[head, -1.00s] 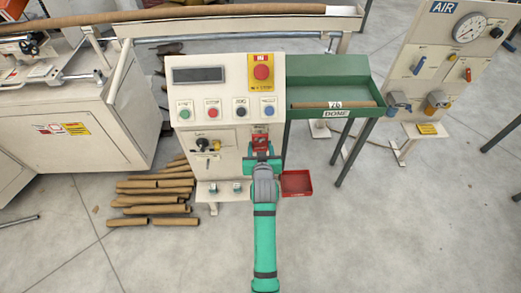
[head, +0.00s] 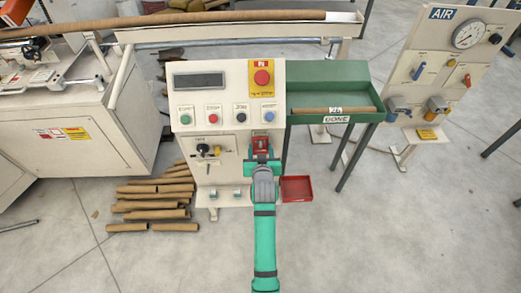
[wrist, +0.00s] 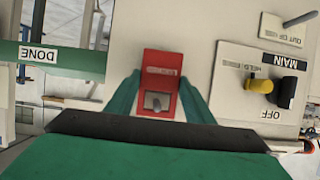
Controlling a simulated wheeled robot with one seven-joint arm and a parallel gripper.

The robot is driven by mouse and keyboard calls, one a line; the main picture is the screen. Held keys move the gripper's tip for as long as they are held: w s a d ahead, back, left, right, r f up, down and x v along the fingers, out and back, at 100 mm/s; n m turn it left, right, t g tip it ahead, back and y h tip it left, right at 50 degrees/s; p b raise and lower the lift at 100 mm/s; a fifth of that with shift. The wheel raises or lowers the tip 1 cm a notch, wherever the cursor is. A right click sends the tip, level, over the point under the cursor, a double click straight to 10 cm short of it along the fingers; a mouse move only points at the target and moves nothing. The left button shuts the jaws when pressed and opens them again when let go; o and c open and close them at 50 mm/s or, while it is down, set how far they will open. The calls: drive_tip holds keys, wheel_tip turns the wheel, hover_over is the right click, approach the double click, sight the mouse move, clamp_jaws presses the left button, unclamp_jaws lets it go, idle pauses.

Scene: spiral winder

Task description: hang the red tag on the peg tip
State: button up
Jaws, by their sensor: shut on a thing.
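The red tag (wrist: 161,68) is held upright between the green fingertips of my gripper (wrist: 157,95) in the wrist view. It has a pale label and a hole with something grey in it; I cannot tell whether that is the panel behind or a rod. In the head view the tag (head: 261,143) shows just beyond my gripper (head: 262,158), in front of the cream cabinet's lower right face. A thin grey peg (wrist: 300,18) sticks out by the "OUT OF" plate at the wrist view's upper right, apart from the tag.
The MAIN switch has a black knob (wrist: 285,92) and a yellow piece (wrist: 258,85) beside it. A red tray (head: 297,189) sits right of my gripper. The green DONE trough (head: 325,78) is above right. Cardboard tubes (head: 155,205) lie on the floor at left.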

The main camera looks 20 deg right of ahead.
drive_tip(key=o, duration=1.2)
drive_tip(key=shift+c, duration=0.2)
drive_tip(key=v, duration=1.1)
